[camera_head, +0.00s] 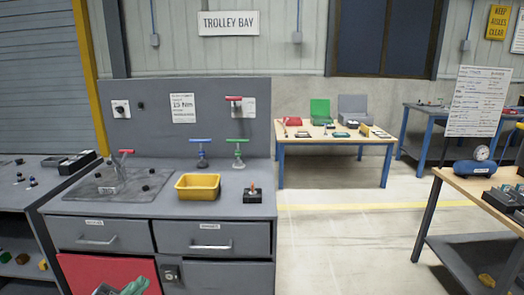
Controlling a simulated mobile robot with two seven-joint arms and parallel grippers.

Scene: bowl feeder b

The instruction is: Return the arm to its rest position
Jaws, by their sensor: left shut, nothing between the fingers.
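My left gripper (122,288) shows only in part at the bottom edge, left of centre, in front of the red cabinet door (105,273). It is shut and empty. It is low, below the top of the grey workbench (160,207) and apart from the things on it. Most of my left arm is out of view. My right gripper is not in view.
The workbench carries a yellow bin (198,187), a small black box (252,195), a blue-handled tool (201,153) and a green-handled tool (238,154). Its back panel (190,100) stands upright. A wooden-topped table (335,133) stands behind. Open floor (340,240) lies right.

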